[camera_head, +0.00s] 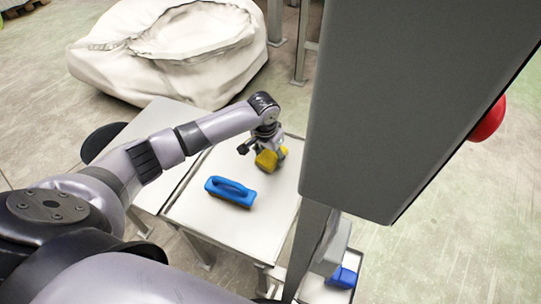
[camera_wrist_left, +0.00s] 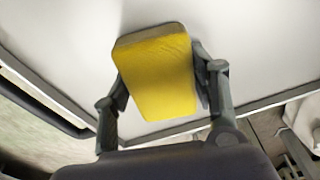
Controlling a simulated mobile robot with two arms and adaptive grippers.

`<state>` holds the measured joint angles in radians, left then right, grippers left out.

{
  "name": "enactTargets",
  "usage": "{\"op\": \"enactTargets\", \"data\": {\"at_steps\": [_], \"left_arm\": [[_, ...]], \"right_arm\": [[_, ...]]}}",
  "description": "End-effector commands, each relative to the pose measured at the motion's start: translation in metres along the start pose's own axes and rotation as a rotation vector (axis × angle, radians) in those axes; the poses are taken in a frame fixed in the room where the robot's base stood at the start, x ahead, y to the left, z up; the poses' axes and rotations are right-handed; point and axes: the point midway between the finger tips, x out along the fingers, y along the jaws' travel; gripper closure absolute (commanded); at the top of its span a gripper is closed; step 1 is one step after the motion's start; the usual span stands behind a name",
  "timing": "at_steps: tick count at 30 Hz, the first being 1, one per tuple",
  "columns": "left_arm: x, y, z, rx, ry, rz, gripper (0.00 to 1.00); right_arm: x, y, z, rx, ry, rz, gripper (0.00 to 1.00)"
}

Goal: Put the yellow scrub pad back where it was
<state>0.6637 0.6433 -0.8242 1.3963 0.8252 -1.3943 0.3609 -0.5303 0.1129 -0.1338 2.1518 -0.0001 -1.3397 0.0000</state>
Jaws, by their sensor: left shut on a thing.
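The yellow scrub pad (camera_head: 267,160) is a block at the far part of the white table (camera_head: 233,228), below my left wrist. My left gripper (camera_head: 268,152) is shut on it. In the left wrist view the yellow pad (camera_wrist_left: 160,72) sits between the two fingers of my left gripper (camera_wrist_left: 160,88), tilted slightly, with the white table surface behind it. I cannot tell whether the pad touches the table. My right gripper is not in view.
A blue-handled brush (camera_head: 230,191) lies on the table, nearer than the pad. A large grey machine housing (camera_head: 410,100) with a red button (camera_head: 488,120) stands at the right. A big white sack (camera_head: 165,50) lies on the floor behind. A blue object (camera_head: 343,277) sits low at the right.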

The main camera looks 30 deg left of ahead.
Motion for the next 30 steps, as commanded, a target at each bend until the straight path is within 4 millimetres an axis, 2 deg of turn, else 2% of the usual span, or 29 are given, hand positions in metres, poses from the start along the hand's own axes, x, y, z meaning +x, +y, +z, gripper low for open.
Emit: {"op": "enactTargets", "data": {"at_steps": [6, 7, 15, 26, 29, 30], "left_arm": [[0.002, 0.000, 0.001, 0.000, -0.001, 0.000, 0.73], [0.002, 0.000, 0.001, 0.000, -0.001, 0.000, 0.46], [0.002, 0.000, 0.000, 0.000, 0.000, 0.000, 0.28], [0.000, 0.000, 0.000, 0.000, 0.001, 0.000, 0.27], [-0.007, 0.000, -0.001, 0.001, 0.002, 0.001, 0.27], [-0.012, 0.000, -0.001, 0.001, 0.002, 0.001, 0.27]], "right_arm": [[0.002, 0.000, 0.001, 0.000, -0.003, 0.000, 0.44], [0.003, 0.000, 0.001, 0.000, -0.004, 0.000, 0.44], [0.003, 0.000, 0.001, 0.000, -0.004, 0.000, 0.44], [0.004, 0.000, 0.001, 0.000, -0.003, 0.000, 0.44], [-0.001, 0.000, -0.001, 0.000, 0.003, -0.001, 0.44], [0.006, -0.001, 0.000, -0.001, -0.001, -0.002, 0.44]]}}
